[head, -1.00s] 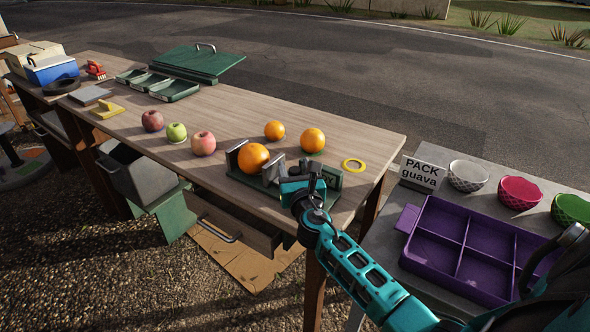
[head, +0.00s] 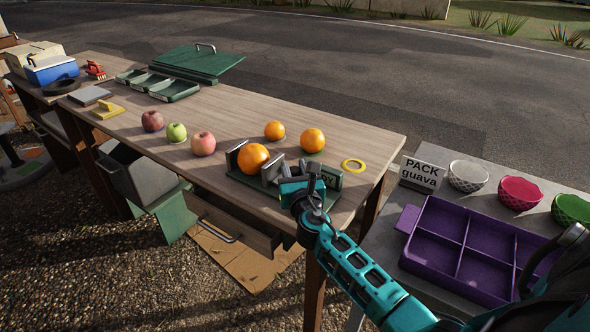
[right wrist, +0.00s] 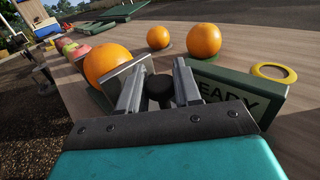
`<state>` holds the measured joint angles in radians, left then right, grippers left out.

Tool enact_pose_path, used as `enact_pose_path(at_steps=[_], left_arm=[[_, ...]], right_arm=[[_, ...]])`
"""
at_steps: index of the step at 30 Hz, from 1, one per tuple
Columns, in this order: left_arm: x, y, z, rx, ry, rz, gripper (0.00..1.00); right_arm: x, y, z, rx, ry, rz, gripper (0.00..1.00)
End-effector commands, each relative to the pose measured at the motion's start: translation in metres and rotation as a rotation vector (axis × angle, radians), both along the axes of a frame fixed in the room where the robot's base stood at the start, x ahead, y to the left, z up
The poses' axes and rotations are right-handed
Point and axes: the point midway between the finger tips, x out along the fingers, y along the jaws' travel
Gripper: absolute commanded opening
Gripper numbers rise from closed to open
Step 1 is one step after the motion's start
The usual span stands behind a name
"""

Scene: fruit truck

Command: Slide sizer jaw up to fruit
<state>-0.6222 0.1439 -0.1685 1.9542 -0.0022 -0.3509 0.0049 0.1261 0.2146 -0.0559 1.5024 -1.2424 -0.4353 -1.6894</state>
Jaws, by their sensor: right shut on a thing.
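The fruit sizer (head: 240,176) is a green base on the wooden table with two grey upright jaws. An orange (head: 253,157) sits between them, close to the left fixed jaw (head: 236,154). The sliding jaw (head: 273,167) stands at the orange's right side; in the right wrist view the jaw plate (right wrist: 128,70) overlaps the orange (right wrist: 106,64), and any small gap is hidden. My right gripper (head: 303,174) is shut on the dark knob (right wrist: 159,88) behind the sliding jaw. A green block with partly covered lettering, "READY" (right wrist: 228,90), stands at the sizer's right end. My left gripper is out of view.
Two more oranges (head: 275,130) (head: 312,140) and a yellow ring (head: 353,166) lie behind and right of the sizer. Apples (head: 203,144) stand to the left. A purple divided tray (head: 451,213), bowls and a "PACK guava" sign (head: 422,173) are on the right table.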

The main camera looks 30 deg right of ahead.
Motion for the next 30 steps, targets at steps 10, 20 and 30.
enact_pose_path(at_steps=[10,20,30], left_arm=[[0.0,0.0,-0.002,0.0,0.002,0.001,0.43],[0.001,-0.001,0.0,-0.002,-0.001,-0.001,0.43],[0.001,-0.002,0.001,-0.003,0.0,-0.003,0.43]], right_arm=[[0.022,0.008,0.005,-0.003,-0.01,-0.001,0.0],[0.022,0.008,0.005,-0.003,-0.01,-0.001,0.51],[0.018,0.01,0.002,-0.002,-0.004,0.0,0.54]])
